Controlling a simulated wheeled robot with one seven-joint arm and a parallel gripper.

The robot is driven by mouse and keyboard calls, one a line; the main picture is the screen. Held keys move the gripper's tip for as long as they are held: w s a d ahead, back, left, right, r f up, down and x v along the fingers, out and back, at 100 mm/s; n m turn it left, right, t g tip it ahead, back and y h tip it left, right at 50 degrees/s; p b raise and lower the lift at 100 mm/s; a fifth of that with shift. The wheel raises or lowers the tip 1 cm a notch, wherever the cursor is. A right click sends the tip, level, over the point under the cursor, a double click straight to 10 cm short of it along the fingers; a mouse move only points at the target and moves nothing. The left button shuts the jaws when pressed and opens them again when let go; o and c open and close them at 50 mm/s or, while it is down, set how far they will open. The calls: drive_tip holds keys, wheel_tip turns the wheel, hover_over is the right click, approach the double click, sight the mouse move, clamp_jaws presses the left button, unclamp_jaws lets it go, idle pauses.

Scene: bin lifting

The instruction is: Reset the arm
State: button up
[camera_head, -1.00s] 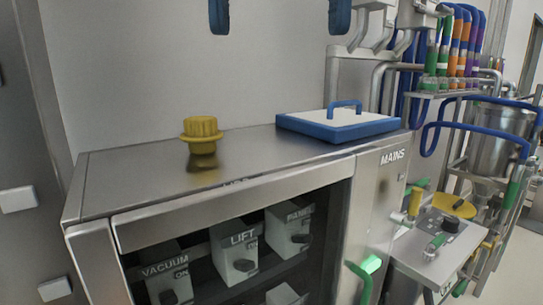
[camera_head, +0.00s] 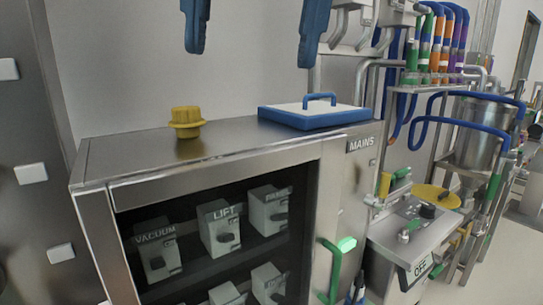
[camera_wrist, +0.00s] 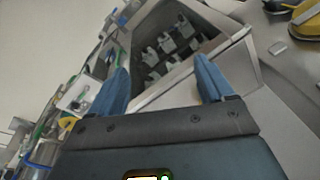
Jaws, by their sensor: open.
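My gripper (camera_head: 252,50) shows at the top of the head view as two blue fingers, spread wide apart with nothing between them. It hangs above and in front of the wall over the steel cabinet (camera_head: 235,150), clear of its top. In the wrist view my gripper (camera_wrist: 165,85) also shows two blue fingers apart and empty, with the cabinet's open front (camera_wrist: 175,45) beyond them.
On the cabinet top stand a yellow knob-like piece (camera_head: 187,122) and a white and blue lid with a handle (camera_head: 315,112). Inside are several labelled switch boxes (camera_head: 220,228). Pipes, blue hoses (camera_head: 455,122) and a green handle (camera_head: 333,265) lie to the right.

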drive_tip(key=w+a+f+t+y, duration=0.1)
drive_tip(key=w+a+f+y, duration=0.4)
drive_tip(key=a+f+y, duration=0.6)
drive_tip(key=d+f+m+t, duration=0.4)
drive_tip(key=d+f+t, duration=0.2)
drive_tip(key=f, duration=0.4)
drive_tip(key=d+f+m+t, duration=0.3)
drive_tip(key=d+f+t, duration=0.25)
drive_tip(key=f, duration=0.45)
drive_tip(key=s+d+f+m+t+h, duration=0.1)
drive_tip(key=s+d+f+t+h, duration=0.1)
drive_tip(key=s+d+f+h, duration=0.95)
drive_tip(key=s+d+n, duration=0.3)
drive_tip(key=s+d, duration=0.2)
drive_tip(key=s, duration=0.6)
drive_tip(key=s+d+n+h, duration=0.1)
drive_tip(key=s+d+n, duration=0.3)
drive_tip(key=s, duration=0.8)
drive_tip(key=shift+s+d+r+g, duration=0.3)
drive_tip(key=shift+d+g, duration=0.15)
drive_tip(key=shift+d, duration=0.45)
